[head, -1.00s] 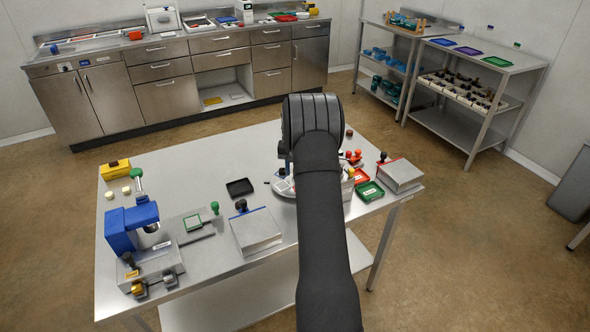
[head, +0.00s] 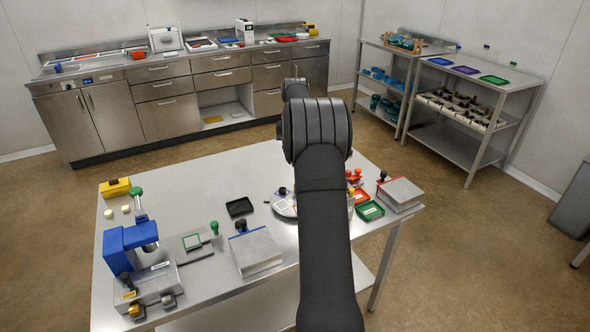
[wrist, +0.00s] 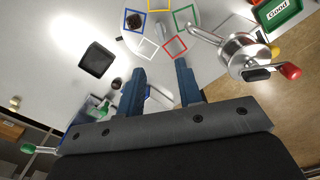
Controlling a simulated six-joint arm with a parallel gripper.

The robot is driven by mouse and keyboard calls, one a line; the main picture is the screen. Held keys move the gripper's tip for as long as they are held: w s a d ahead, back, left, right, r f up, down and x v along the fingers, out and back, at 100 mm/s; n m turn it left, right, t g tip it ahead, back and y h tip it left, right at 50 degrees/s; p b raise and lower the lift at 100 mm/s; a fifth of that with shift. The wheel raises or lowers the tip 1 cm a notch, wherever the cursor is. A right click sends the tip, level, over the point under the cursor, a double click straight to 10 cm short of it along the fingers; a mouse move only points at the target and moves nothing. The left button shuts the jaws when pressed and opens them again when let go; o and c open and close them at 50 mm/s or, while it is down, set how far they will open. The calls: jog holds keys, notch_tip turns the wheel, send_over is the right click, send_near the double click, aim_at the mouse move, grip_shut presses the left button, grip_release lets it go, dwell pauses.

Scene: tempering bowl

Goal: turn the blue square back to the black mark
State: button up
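A pale round disc (head: 284,211) on the table is partly hidden behind my arm in the head view. In the wrist view the disc (wrist: 205,17) carries square outlines in several colours near the top edge. The blue square (wrist: 126,21) is at the left of these, with a dark round knob (wrist: 137,21) within it. Yellow, green, red and white outlines lie beside it. I cannot make out the black mark for certain. My gripper (wrist: 161,66) is open and empty, its two blue fingers apart, below the outlines in the wrist view. The head view does not show its fingertips clearly.
A metal crank-like fixture (wrist: 243,55) with red and yellow ends stands right of the disc. A black tray (head: 239,207) lies to the left. A blue press (head: 128,247), a metal block (head: 255,250) and a green tray (head: 370,210) also stand on the table.

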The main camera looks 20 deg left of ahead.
jog(key=shift+r, duration=1.45)
jog(key=s+d+f+m+t+y, duration=0.15)
jog(key=s+m, duration=0.25)
jog(key=m, duration=1.4)
jog(key=s+m+t+h, duration=0.1)
jog(key=s+m+t, duration=0.25)
jog(key=m, duration=1.45)
jog(key=shift+g+y, duration=0.3)
jog(key=shift+y, duration=0.05)
jog(key=x, duration=1.7)
jog(key=shift+d+f, duration=0.1)
jog(key=shift+d, duration=0.1)
